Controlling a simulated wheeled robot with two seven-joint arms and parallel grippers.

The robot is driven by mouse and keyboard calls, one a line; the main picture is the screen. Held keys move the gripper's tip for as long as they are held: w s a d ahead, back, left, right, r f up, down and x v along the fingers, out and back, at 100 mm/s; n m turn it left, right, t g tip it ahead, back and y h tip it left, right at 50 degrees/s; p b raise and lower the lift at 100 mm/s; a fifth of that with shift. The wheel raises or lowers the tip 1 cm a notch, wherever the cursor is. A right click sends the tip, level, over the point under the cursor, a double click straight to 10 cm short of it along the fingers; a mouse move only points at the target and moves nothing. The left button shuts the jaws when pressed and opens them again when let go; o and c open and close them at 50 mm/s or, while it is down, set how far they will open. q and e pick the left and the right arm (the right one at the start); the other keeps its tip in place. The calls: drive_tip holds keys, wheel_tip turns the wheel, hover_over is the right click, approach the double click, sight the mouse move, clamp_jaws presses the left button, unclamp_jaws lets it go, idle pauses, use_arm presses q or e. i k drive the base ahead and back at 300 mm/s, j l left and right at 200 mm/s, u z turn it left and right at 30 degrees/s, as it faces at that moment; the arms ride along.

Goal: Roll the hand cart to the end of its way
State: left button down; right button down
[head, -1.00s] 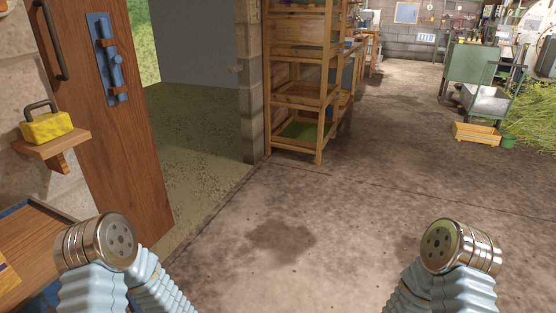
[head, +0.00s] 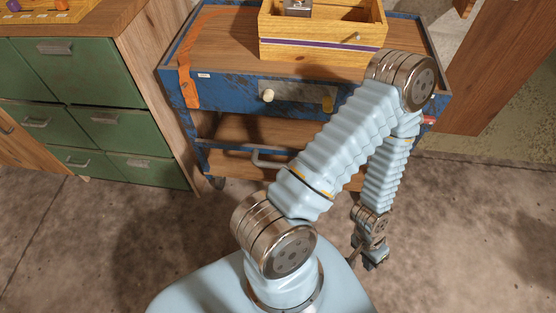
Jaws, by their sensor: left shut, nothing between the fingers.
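The hand cart (head: 222,92) is blue and worn, with wooden shelves, and stands just ahead in the head view. My left gripper (head: 368,262) hangs low, pointing down over the floor in front of the cart. It is shut and empty, apart from the cart's handle. My right gripper is out of view.
A wooden box (head: 325,48) with a purple stripe sits on the cart top. An orange strap (head: 188,75) hangs over the left front edge. A green drawer cabinet (head: 75,70) stands close on the left. A brown door (head: 505,70) stands at right. The floor in front is clear.

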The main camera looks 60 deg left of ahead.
sight(255, 137)
drive_tip(key=u, duration=1.95)
